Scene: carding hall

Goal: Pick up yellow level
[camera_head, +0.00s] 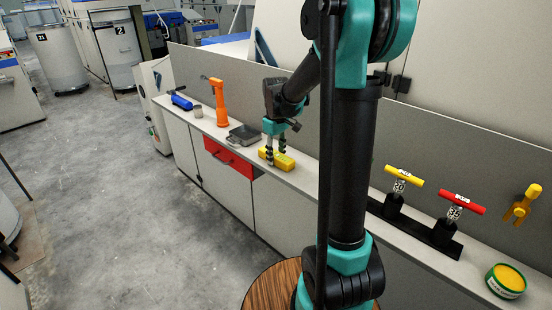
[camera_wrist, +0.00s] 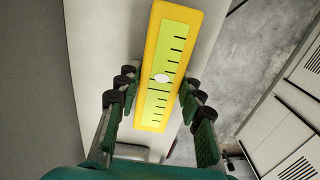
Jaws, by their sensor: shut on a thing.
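The yellow level (camera_head: 284,159) is a yellow block on the white counter in the head view. In the wrist view the yellow level (camera_wrist: 165,75) shows a pale green face with black marks and a whitish oval spot. My gripper (camera_head: 276,150) points down at the counter with its fingers at the level. In the wrist view my gripper (camera_wrist: 160,85) has one finger on each side of the level, across its middle. It is shut on the level. I cannot tell whether the level touches the counter.
Left of the level on the counter (camera_head: 335,188) are a grey tray (camera_head: 244,135), an orange tool (camera_head: 219,102), a grey cup (camera_head: 197,112) and a blue tool (camera_head: 181,101). To the right stand yellow-handled (camera_head: 404,177) and red-handled (camera_head: 462,204) tools and a round tin (camera_head: 506,281).

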